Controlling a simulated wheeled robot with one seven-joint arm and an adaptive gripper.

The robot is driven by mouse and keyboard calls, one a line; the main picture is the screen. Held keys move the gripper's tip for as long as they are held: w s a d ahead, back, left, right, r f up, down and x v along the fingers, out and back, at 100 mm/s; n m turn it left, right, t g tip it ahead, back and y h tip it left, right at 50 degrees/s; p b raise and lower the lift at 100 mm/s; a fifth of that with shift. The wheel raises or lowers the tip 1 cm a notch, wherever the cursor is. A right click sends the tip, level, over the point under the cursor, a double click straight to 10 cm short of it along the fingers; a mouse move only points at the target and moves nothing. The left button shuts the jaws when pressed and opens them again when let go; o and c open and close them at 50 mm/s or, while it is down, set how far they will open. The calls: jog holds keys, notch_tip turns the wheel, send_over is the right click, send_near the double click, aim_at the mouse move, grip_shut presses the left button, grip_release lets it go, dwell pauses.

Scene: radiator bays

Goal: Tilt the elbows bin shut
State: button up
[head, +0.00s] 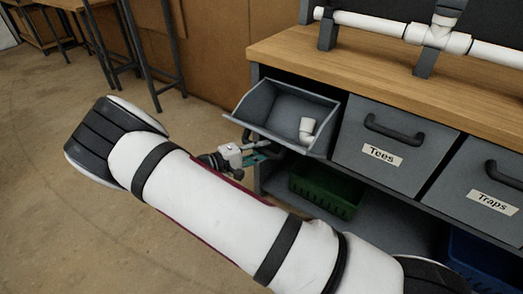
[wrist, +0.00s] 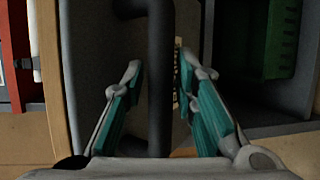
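The elbows bin (head: 262,108) is tilted open at the left end of the bench, with a white elbow fitting (head: 307,130) inside. Its front faces down and away from the head camera, so its handle is hidden there. In the wrist view the bin's dark bar handle (wrist: 160,85) runs upright between the two teal fingers of my gripper (wrist: 158,72). The fingers are open, one on each side of the bar, with gaps visible. A label strip (wrist: 178,75) on the bin front is mostly hidden. In the head view my gripper (head: 248,155) is below the bin front, partly hidden by my arm.
The Tees bin (head: 360,155) and Traps bin (head: 470,185) are shut to the right. A green crate (head: 325,188) stands on the shelf below, and a blue crate (head: 480,262) farther right. White pipework (head: 385,25) stands on the wooden worktop (head: 330,65).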

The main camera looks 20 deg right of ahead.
grip_shut()
jog(key=shift+r, duration=0.15)
jog(key=shift+w+d+r+y+p, duration=0.3)
jog(key=shift+d+r+y+p, duration=0.1)
jog(key=shift+r+p, duration=0.35)
jog(key=w+d+r+y+p, duration=0.1)
jog(key=d+r+y+p, duration=0.1)
jog(key=r, duration=0.1)
jog(key=w+d+r+n+g+p, duration=0.1)
jog(key=r, duration=0.1)
jog(key=shift+w+d+y+p, duration=0.35)
jog(key=shift+d+y+p, duration=0.05)
jog(key=w+d+r+n+g+y, duration=0.1)
jog(key=w+d+r+y, duration=0.1)
jog(key=w+d+r, duration=0.3)
jog(key=shift+w+d+g, duration=0.3)
jog(key=shift+w+d, duration=0.4)
jog(key=shift+d, duration=1.05)
jog(key=shift+d+r, duration=0.1)
